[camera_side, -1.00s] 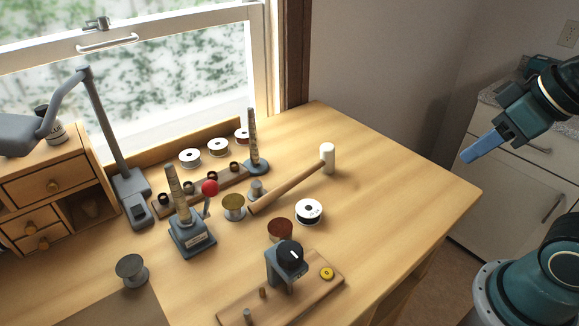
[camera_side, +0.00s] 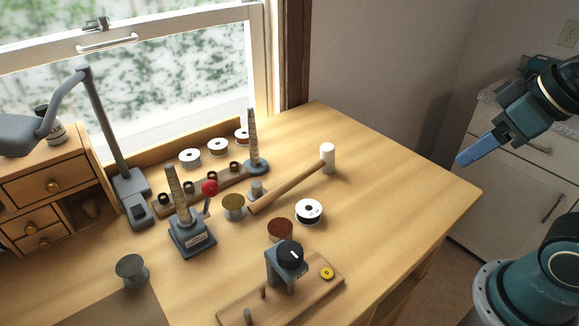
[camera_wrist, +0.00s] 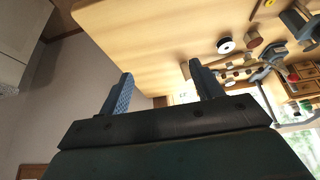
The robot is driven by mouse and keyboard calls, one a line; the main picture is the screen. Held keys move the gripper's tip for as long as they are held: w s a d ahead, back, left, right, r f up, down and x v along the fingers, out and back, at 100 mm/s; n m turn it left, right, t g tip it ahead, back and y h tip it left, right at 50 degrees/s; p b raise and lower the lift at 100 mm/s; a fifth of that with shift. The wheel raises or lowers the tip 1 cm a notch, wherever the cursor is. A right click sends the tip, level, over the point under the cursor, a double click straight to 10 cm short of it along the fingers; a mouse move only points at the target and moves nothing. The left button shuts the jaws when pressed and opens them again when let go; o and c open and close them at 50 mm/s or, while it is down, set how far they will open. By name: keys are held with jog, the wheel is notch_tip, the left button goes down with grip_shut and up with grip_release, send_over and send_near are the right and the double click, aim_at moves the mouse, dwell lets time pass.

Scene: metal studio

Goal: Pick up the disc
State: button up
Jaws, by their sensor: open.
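Several round pieces could be the disc, and I cannot tell which one is meant. A copper-topped piece (camera_side: 280,229), a gold-topped piece (camera_side: 233,205) and a grey-topped piece (camera_side: 131,267) stand on the wooden bench (camera_side: 390,180). A small yellow round piece (camera_side: 327,273) sits on a wooden board. My gripper (camera_side: 468,156) is off to the right, above and beyond the bench edge, well apart from all of them. In the wrist view, my gripper's two fingers (camera_wrist: 161,69) are spread and empty. The copper-topped piece also shows there (camera_wrist: 252,39).
A white spool with a black centre (camera_side: 309,210) and a mallet (camera_side: 290,187) lie mid-bench. A black-knobbed fixture (camera_side: 287,262) stands on the board. A red-knobbed stand (camera_side: 192,235), lamp (camera_side: 110,125) and drawers (camera_side: 50,185) are left. The bench's right side is clear.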

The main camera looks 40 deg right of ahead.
jog(key=w+a+r+n+g, duration=0.3)
jog(key=w+a+r+n, duration=0.1)
jog(key=w+a+n, duration=0.7)
jog(key=n+g, duration=0.3)
jog(key=n, duration=0.5)
send_near(280, 226)
jog(key=shift+s+f, duration=0.2)
jog(key=shift+f, duration=0.3)
jog(key=shift+s+f, duration=0.15)
jog(key=shift+f, duration=0.35)
jog(key=shift+f, duration=0.1)
jog(key=shift+w+f, duration=0.15)
jog(key=shift+f, duration=2.35)
jog(key=shift+f, duration=0.25)
jog(key=shift+c, duration=0.3)
